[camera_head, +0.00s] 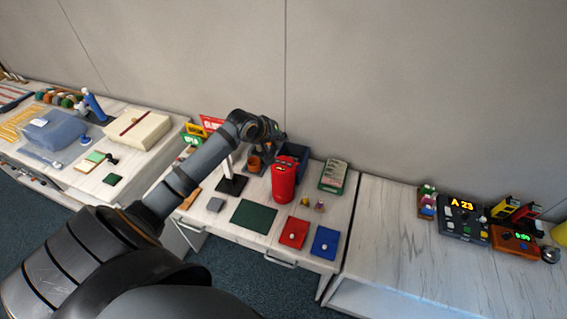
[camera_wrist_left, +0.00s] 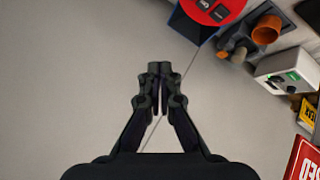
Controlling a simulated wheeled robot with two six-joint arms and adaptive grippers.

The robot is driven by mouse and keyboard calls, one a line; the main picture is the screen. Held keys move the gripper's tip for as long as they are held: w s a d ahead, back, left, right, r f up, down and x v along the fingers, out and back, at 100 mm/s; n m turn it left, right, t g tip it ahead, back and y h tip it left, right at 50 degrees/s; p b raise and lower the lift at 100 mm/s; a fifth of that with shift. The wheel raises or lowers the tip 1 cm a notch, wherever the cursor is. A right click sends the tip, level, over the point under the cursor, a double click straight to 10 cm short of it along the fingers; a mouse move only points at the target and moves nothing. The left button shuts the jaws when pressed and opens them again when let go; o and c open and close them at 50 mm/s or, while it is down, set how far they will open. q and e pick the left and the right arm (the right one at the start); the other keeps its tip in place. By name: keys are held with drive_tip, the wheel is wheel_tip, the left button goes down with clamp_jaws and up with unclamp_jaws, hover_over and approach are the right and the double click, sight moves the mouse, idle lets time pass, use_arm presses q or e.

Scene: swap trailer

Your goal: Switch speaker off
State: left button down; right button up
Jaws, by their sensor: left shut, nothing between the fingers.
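A red cylinder (camera_head: 284,180), which looks like the speaker, stands upright on the middle table. Its round red top (camera_wrist_left: 215,8) is cut off at the upper edge of the left wrist view and carries dark buttons; I cannot tell whether it is on. My left gripper (camera_wrist_left: 159,72) is shut and empty, apart from the cylinder and to its left in the wrist view. In the head view the left gripper (camera_head: 270,132) is above and behind the cylinder, partly hidden by its arm. My right gripper is not in view.
A dark blue bin (camera_head: 293,152) stands behind the cylinder, and an orange cup (camera_wrist_left: 267,29) is beside it. A grey box with a green light (camera_wrist_left: 288,70) and signs (camera_wrist_left: 303,160) are nearby. A green mat (camera_head: 253,216) lies in front. The wall is close behind.

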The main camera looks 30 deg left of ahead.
use_arm(q)
drive_tip(key=f+b, duration=0.1)
drive_tip(key=b, duration=0.7)
hover_over(282, 164)
wheel_tip(282, 164, down, 6)
drive_tip(key=shift+f, duration=0.85)
drive_tip(key=shift+f, duration=0.1)
drive_tip(key=shift+f, duration=0.35)
